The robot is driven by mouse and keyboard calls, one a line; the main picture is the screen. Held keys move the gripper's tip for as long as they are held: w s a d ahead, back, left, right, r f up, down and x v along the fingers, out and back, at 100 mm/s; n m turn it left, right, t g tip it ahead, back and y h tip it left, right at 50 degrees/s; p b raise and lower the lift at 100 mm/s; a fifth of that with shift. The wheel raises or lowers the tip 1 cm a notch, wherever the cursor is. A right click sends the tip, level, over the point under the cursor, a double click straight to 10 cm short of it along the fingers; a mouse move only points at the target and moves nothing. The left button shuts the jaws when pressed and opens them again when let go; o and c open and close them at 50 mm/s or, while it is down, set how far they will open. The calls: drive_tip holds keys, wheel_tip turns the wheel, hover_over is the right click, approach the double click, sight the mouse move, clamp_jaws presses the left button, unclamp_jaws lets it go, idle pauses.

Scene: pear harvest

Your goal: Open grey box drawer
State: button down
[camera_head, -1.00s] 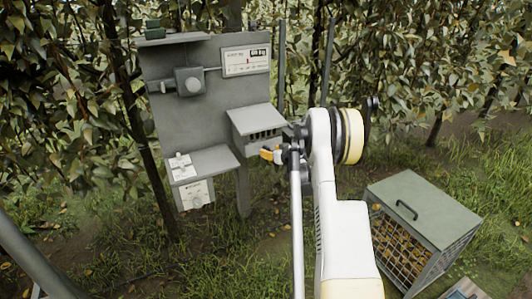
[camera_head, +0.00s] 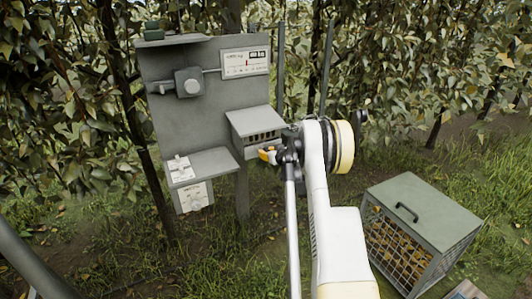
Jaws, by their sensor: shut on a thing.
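The grey box (camera_head: 255,121) juts from the right side of a grey upright panel (camera_head: 170,120). Its front has a row of dark slots. My gripper (camera_head: 270,154) is at the lower front of this box, with a yellow-orange fingertip showing. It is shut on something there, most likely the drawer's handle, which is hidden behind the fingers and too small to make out. How far the drawer stands out is not clear.
A grey shelf (camera_head: 212,163) with labelled cards stands left of the box. A knob unit (camera_head: 188,82) and a gauge (camera_head: 246,61) are on the panel above. Dense foliage lies behind.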

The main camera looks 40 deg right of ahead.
drive_tip(key=s+a+b, duration=0.2)
drive_tip(key=s+a, duration=0.1)
drive_tip(key=s, duration=0.9)
drive_tip(key=c, duration=1.1)
unclamp_jaws()
drive_tip(key=v, duration=1.2)
